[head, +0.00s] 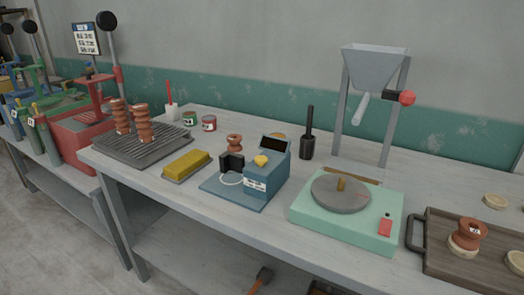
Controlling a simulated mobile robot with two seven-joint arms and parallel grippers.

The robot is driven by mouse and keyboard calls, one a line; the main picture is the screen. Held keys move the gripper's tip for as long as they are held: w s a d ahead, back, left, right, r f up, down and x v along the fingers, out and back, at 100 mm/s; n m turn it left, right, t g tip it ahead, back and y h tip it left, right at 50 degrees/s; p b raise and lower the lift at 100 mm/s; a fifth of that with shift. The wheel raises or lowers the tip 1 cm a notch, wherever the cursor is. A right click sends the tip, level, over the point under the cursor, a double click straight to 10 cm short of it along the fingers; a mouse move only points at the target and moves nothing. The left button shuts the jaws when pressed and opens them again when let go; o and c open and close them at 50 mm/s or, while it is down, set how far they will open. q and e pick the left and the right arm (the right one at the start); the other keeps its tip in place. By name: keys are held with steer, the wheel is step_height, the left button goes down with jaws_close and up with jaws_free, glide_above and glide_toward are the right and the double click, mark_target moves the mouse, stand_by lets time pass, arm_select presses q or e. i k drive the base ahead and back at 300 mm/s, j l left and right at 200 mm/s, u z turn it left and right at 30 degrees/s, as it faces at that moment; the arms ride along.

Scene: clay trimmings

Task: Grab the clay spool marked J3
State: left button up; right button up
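A brown clay spool (467,236) sits on a pale disc on the dark wooden tray (432,262) at the right. It bears a small white label whose marking is too small to read. Another brown spool (234,142) stands behind the blue device near the middle of the table. Two taller ribbed brown clay pieces (143,124) stand upright on the grey slatted rack (148,150) at the left. I cannot read a J3 mark on any of them. Neither of my grippers is in view.
The blue device (262,177), yellow block (187,164) and mint-green turntable unit (345,217) occupy the middle of the table (240,222). A hopper on a stand (374,70) rises behind the turntable. Pale discs (495,201) lie at the right. Red and green presses stand at the far left.

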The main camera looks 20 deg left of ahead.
mark_target(234, 140)
steer(key=j+z, duration=0.65)
steer(key=z, duration=0.2)
steer(key=k+j+z, duration=0.15)
steer(key=j, duration=0.3)
steer(key=k+j+z, duration=0.15)
steer(key=j, duration=0.25)
